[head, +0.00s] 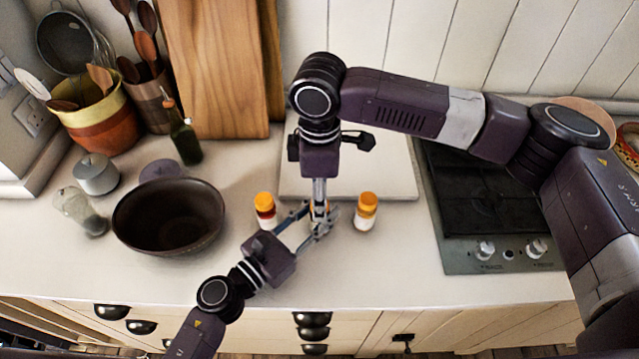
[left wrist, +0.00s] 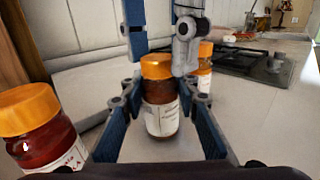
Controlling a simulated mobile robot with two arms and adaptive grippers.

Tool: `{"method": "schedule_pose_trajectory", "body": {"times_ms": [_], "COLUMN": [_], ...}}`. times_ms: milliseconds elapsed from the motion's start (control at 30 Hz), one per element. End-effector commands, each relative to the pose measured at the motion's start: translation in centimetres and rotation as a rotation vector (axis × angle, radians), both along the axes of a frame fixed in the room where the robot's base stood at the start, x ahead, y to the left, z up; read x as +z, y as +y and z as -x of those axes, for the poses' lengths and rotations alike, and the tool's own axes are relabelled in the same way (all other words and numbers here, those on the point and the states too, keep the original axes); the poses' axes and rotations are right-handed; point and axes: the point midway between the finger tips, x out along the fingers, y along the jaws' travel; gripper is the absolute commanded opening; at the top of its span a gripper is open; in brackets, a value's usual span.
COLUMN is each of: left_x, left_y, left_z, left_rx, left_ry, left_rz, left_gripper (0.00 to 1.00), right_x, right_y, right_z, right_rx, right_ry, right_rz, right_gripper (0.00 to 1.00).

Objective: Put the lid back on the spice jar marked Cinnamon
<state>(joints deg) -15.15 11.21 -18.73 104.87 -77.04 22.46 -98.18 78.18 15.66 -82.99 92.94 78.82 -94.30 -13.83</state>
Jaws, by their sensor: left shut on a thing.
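A spice jar (left wrist: 162,112) with a pale label and an orange lid (left wrist: 157,67) stands in the middle of the left wrist view. The lid sits at the jar's mouth; whether it is fully seated I cannot tell. My left gripper (head: 312,228) is shut on this jar, one finger on each side of its body in the left wrist view (left wrist: 166,128). My right gripper (head: 319,200) points down from above, its fingertips close to the lid; whether they grip it is unclear. In the head view the arms mostly hide this jar. The label is too small to read.
Similar orange-lidded jars stand close by, one at left (head: 265,210) and one at right (head: 366,211). A dark bowl (head: 168,217) and a glass shaker (head: 80,212) are further left. A pale board (head: 390,170) lies behind, and a hob (head: 490,200) is at right. The front counter is clear.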

Motion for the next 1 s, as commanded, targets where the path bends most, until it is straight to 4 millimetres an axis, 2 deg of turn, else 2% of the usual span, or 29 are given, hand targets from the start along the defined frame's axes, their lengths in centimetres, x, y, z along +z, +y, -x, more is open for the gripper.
{"method": "schedule_pose_trajectory", "body": {"times_ms": [367,767,967,1000], "left_x": [0.04,0.04,0.04,0.04], "left_y": [-0.01,-0.01,-0.01,-0.01], "left_z": [-0.01,-0.01,0.0,0.0], "left_rx": [0.0,0.0,0.0,0.0], "left_ry": [-0.001,-0.001,-0.001,-0.001], "left_rz": [0.001,0.001,0.001,0.001], "left_gripper": [0.0,0.0,0.0,0.0], "right_x": [-0.67,-0.64,-0.63,-0.63], "right_y": [-0.02,-0.02,-0.01,-0.01], "right_z": [-0.02,-0.02,-0.03,-0.03], "right_rx": [0.0,0.0,-0.006,-0.006], "right_ry": [0.0,-0.001,-0.001,-0.001], "right_rz": [0.0,0.0,0.0,0.0], "right_gripper": [0.41,0.0,0.0,0.28]}}
